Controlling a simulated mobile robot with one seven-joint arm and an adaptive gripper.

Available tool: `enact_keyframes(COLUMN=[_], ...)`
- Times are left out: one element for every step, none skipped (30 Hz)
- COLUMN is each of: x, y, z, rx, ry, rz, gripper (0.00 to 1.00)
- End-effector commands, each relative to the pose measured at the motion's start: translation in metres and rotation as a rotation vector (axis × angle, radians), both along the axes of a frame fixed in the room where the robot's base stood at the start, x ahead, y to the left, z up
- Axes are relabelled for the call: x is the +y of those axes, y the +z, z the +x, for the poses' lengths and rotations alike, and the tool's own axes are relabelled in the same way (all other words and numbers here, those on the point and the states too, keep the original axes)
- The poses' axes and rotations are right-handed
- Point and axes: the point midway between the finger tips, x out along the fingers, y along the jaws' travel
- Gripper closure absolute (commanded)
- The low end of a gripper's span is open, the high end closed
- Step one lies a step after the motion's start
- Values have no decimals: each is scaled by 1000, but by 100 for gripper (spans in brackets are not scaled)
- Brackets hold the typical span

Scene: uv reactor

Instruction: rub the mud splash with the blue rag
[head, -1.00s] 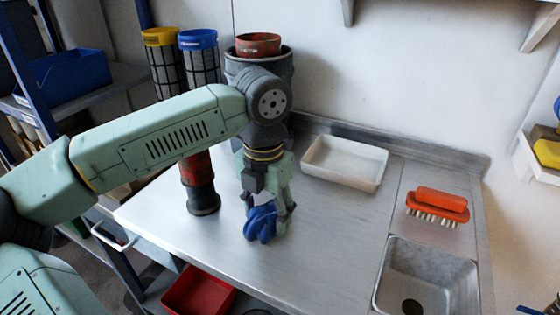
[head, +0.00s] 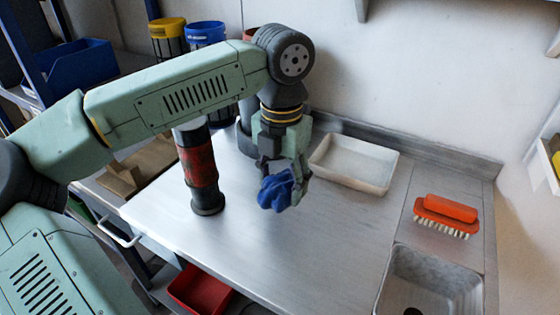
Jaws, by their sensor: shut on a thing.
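The blue rag (head: 275,191) is bunched up in my gripper (head: 285,178), which is shut on it. My gripper points down and holds the rag above the middle-left of the steel worktop (head: 310,245). I cannot make out a mud splash in the head view. A dark and red cylinder (head: 199,170) stands upright on the worktop, left of my gripper and apart from it.
A white tray (head: 354,184) lies at the back of the worktop. An orange brush (head: 446,215) lies at the right, behind a sink (head: 430,280). The worktop's front middle is clear. A red bin (head: 202,290) is below the front edge.

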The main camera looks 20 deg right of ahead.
Motion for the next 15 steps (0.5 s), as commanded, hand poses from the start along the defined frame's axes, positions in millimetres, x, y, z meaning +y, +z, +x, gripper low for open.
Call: enact_keyframes(x=[-1, -1, -1, -2, -2, -2, -3, -3, -3, -3, -3, -3, -3, -3, -3], y=[8, 11, 15, 17, 20, 23, 24, 26, 27, 28, 28, 28, 28, 28, 28], z=[0, -1, -1, -1, -1, -1, -2, -2, -2, -2, -2, -2, -2, -2, -2], rx=[-1, -1, -1, -1, -1, -1, -1, -1, -1, 0, 0, 0, 0, 0, 0], ry=[-1, -2, -3, -3, -4, -4, -5, -5, -5, -5, -6, -6, -6, -6, -6], rz=[1, 1, 1, 1, 1, 1, 1, 1, 1, 0, 0, 0, 0, 0, 0], gripper=[73, 73, 73, 73, 73, 73, 73, 73, 73, 73, 73, 73, 73, 73, 73])
